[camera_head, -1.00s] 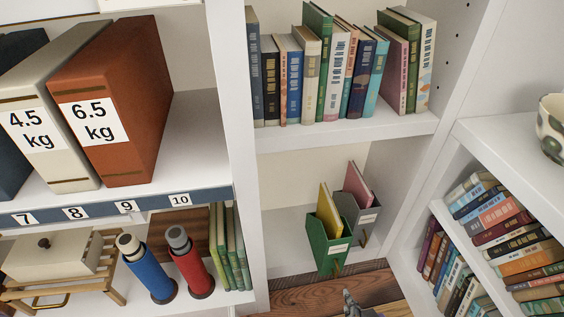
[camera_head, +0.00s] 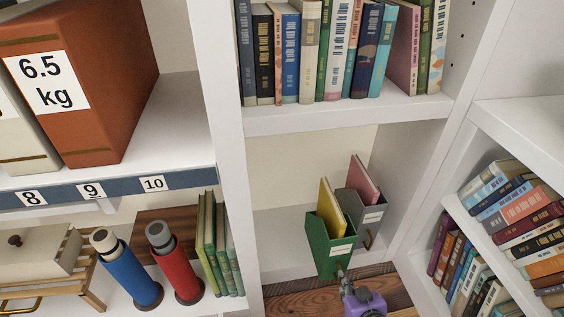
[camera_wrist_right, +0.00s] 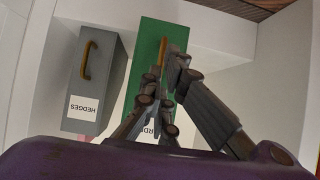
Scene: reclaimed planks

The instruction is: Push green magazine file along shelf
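The green magazine file (camera_head: 331,245), with a yellow book in it, stands upright on the lower shelf in the middle bay. A grey magazine file (camera_head: 362,213) holding a pink book stands just right of it and farther back. My right gripper (camera_head: 343,277) is at the lower front of the green file. In the right wrist view, its fingertips (camera_wrist_right: 171,65) are close together at the green file's front (camera_wrist_right: 148,40), near its orange pull; contact cannot be told. The fingers partly cover its label. The grey file (camera_wrist_right: 90,85) stands apart, labelled HEDGES. My left gripper is not in view.
The shelf (camera_head: 285,235) is bare left of the green file, up to the white upright (camera_head: 232,150). Books (camera_head: 335,50) line the shelf above. A slanted bookshelf (camera_head: 520,215) stands right. Blue (camera_head: 127,270) and red (camera_head: 177,270) flasks stand left.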

